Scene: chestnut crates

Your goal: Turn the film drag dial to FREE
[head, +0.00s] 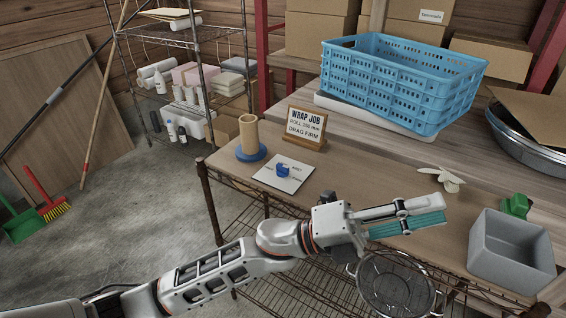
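A blue dial (283,170) sits on a white plate (296,183) on the bench; its small lettering and pointer position are too small to read. Behind it a sign (306,124) reads WRAP JOB, ROLL 250 mm, DRAG FIRM. A tan roll stands on a blue round base (251,153) just left of the plate. My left gripper (436,210), with teal ribbed finger surfaces, is over the front of the bench, right of the dial and apart from it, pointing right. The finger gap is not clear from this angle. My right gripper is not in view.
A blue crate (385,85) stands at the back of the bench. A grey bin (510,262), a green object (515,205) and a pale lobed piece (442,178) lie to the right. A wire strainer (395,285) is below the front edge. Bench surface right of the plate is clear.

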